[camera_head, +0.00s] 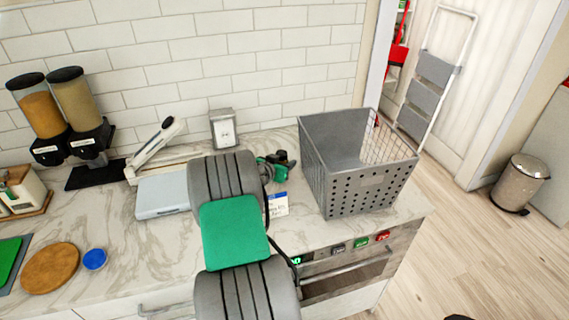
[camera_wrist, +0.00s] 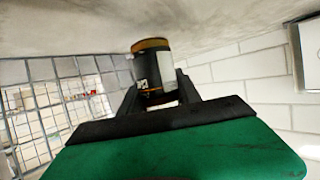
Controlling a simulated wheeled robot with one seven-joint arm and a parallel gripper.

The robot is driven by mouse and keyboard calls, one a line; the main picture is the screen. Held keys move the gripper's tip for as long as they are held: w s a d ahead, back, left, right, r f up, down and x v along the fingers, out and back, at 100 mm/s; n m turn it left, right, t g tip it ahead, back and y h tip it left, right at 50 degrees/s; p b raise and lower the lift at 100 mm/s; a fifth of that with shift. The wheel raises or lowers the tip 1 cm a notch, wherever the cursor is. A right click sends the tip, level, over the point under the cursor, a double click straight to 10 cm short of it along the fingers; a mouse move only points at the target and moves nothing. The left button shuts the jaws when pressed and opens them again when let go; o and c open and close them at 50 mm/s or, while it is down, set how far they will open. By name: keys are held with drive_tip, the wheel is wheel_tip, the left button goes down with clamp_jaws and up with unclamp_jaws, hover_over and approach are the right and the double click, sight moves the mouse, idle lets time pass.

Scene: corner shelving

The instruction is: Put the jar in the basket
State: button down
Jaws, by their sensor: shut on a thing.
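The jar (camera_wrist: 152,72) is dark, with an orange-brown band at one end and a pale label patch. In the wrist view it sits between the two black fingers of my gripper (camera_wrist: 158,92), which is shut on it. In the head view my gripper (camera_head: 276,168) is beyond my arm, low over the counter and just left of the basket. The jar is hard to make out there. The basket (camera_head: 340,190) is grey, with perforated sides and a wire side. It stands upright on the counter's right end. Its floor is hidden.
A small framed item (camera_head: 223,129) stands by the tiled wall. A white scale-like device (camera_head: 163,195) is left of my arm. Two dispensers (camera_head: 62,108), a round wooden board (camera_head: 50,268) and a blue disc (camera_head: 95,259) are farther left. A card (camera_head: 278,205) is near the gripper.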

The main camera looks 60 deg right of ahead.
drive_tip(key=shift+f, duration=0.65)
drive_tip(key=shift+f, duration=0.2)
drive_tip(key=c, duration=0.8)
unclamp_jaws()
drive_tip(key=shift+r, duration=0.1)
drive_tip(key=shift+c, duration=0.2)
